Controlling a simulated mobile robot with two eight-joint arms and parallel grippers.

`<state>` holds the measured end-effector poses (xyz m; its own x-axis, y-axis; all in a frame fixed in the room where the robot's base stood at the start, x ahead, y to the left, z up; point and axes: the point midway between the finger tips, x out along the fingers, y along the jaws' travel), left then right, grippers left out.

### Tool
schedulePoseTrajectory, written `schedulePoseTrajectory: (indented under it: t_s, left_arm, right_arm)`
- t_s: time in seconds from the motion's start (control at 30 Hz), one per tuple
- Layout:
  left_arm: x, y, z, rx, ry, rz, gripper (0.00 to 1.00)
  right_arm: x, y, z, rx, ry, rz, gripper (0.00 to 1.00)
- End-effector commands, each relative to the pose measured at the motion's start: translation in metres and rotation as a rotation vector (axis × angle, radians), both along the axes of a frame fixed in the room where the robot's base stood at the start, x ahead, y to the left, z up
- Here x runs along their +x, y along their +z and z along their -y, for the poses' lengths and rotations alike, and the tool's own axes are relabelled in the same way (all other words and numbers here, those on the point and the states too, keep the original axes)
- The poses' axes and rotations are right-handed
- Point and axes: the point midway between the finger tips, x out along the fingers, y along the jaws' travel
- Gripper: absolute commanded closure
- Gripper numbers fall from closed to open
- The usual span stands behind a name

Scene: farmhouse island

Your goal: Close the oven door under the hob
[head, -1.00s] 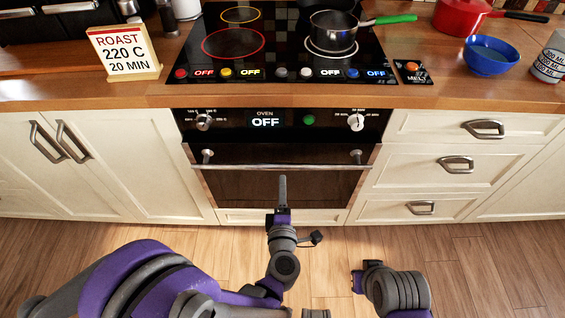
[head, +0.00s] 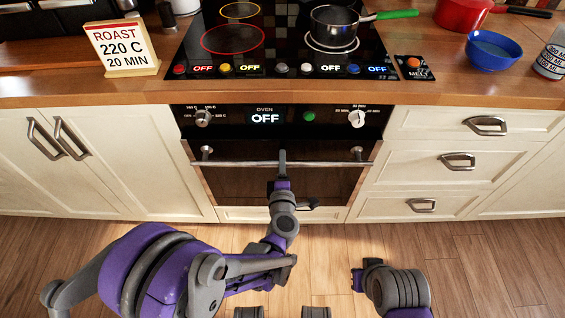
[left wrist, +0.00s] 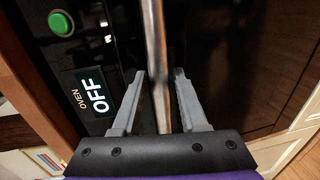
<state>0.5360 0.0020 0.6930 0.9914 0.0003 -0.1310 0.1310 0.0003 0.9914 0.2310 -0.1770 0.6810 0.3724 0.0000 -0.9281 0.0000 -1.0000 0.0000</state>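The oven door (head: 240,187) is a dark glass panel under the control panel, standing close to upright; the head view does not clearly show a gap. Its steel bar handle (head: 330,163) runs across the upper part. My left gripper (head: 283,156) is at the middle of this handle. In the left wrist view, the handle (left wrist: 155,30) passes between the two open fingers of my left gripper (left wrist: 157,75), without clear contact on either side. Part of my right arm is at the lower right of the head view; its fingers do not show.
The hob (head: 270,62) above carries a black pan (head: 333,28) with a green handle. A "ROAST 220 C" sign (head: 122,47) and a blue bowl (head: 493,50) stand on the counter. Cream drawers (head: 450,195) and cupboards (head: 80,190) flank the oven. The floor is clear.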

Motion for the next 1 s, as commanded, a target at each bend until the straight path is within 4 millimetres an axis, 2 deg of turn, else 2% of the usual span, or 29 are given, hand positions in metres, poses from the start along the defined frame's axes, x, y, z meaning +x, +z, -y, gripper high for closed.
schedulePoseTrajectory:
  t_s: [0.03, 0.2, 0.23, 1.0]
  left_arm:
    - [-0.0001, 0.0000, 0.0001, 0.000, 0.000, 0.000, 0.68]
    - [-0.0002, 0.0000, 0.0001, 0.000, 0.000, 0.000, 0.99]
    - [-0.0002, 0.0000, 0.0001, 0.000, 0.000, 0.000, 1.00]
    - [-0.0003, 0.0001, 0.0003, 0.000, -0.001, 0.000, 1.00]
  right_arm:
    - [0.0000, 0.0000, 0.0000, 0.000, 0.000, 0.000, 1.00]
    - [0.0000, 0.0000, 0.0000, 0.000, 0.000, 0.000, 1.00]
    - [0.0000, 0.0000, 0.0000, 0.000, 0.000, 0.000, 1.00]
    - [0.0000, 0.0000, 0.0000, 0.000, 0.000, 0.000, 1.00]
